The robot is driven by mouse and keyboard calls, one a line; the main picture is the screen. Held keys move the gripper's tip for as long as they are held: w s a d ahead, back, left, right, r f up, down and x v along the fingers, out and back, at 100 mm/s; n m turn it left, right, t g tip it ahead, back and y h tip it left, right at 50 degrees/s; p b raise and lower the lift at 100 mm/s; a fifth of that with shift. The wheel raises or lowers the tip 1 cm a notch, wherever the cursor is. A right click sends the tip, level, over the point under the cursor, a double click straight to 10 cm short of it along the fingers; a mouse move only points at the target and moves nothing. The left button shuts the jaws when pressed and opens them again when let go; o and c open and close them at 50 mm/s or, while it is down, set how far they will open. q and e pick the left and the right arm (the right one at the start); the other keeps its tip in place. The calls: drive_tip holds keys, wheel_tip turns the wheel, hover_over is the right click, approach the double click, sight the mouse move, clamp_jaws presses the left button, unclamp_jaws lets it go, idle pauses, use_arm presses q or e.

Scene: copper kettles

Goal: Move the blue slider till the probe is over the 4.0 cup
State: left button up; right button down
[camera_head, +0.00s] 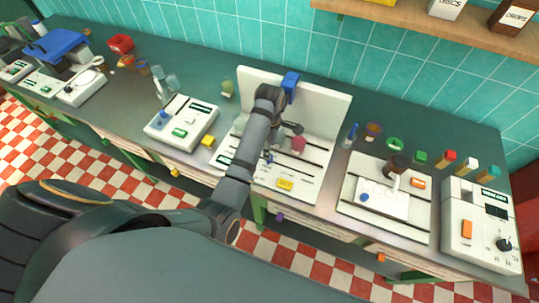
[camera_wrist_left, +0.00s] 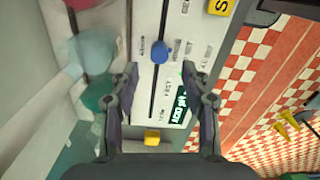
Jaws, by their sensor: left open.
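The blue slider (camera_wrist_left: 160,52) sits on a dark slot in the white panel of the middle device (camera_wrist_left: 172,20). In the left wrist view my left gripper (camera_wrist_left: 160,72) is open, one finger on each side of the slot. The slider is just beyond and between the fingertips, and contact cannot be told. A green display (camera_wrist_left: 181,103) lies by the right finger. Blurred teal cups (camera_wrist_left: 98,50) stand at left, with a reddish one (camera_wrist_left: 82,4) above. Their numbers are unreadable, and I cannot make out the probe for certain. In the head view my left arm hides much of the device.
A white upright board (camera_head: 325,100) with a blue block (camera_head: 290,83) stands behind the device. More instruments stand at right, including a white box (camera_head: 480,225). A shelf hangs above.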

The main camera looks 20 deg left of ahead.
use_arm(q)
drive_tip(key=shift+f+p, duration=0.3)
drive_tip(key=shift+f, duration=2.35)
drive_tip(key=shift+c, duration=0.4)
clamp_jaws()
